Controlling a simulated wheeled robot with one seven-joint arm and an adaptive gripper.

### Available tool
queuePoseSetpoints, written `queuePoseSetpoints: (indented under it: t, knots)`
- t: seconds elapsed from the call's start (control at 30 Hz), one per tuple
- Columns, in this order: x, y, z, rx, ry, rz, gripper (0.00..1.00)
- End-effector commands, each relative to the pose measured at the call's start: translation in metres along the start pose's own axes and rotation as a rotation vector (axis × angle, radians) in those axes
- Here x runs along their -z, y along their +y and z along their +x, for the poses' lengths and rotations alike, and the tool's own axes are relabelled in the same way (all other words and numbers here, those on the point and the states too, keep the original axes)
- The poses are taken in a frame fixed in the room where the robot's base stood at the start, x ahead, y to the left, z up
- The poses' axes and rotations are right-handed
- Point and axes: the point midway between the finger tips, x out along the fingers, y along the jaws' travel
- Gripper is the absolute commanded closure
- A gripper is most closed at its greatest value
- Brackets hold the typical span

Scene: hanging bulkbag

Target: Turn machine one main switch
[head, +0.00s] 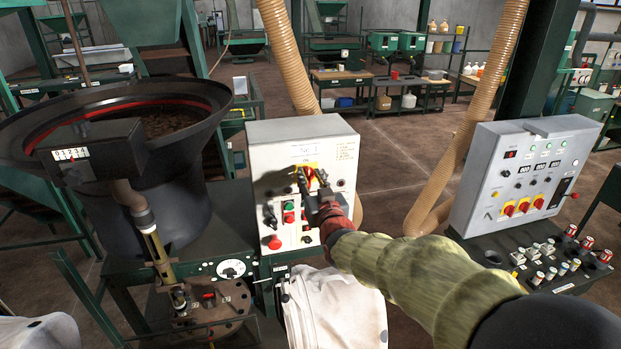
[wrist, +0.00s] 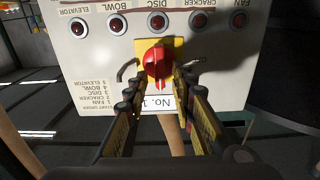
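The main switch is a red rotary knob (wrist: 157,62) on a yellow plate (wrist: 143,88). It is on the pale control box (head: 268,160), above a label reading "No. 1" in the wrist view. The knob's handle bar points down toward the label in that view. My gripper (wrist: 158,84) is open, its two fingers on either side of the knob with a visible gap to each. In the head view my gripper (head: 314,186) is at the box front and hides most of the knob; part of the yellow plate shows.
Green, red and black controls, including a red mushroom button (head: 273,242), sit lower on the box. A black hopper (head: 150,185) stands left. A second panel (head: 520,175) with several red-yellow switches stands right. A white bag (head: 335,310) hangs below the box.

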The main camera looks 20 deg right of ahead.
Motion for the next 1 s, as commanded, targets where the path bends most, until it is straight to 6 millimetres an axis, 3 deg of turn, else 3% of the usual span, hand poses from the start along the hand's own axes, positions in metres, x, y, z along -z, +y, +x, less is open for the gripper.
queuePoseSetpoints:
  t: [0.4, 1.0]
  knots:
    - [0.0001, 0.0, -0.0001, 0.0, 0.0, 0.0, 1.0]
    - [-0.0022, -0.001, -0.0001, 0.0, 0.002, -0.05, 1.0]
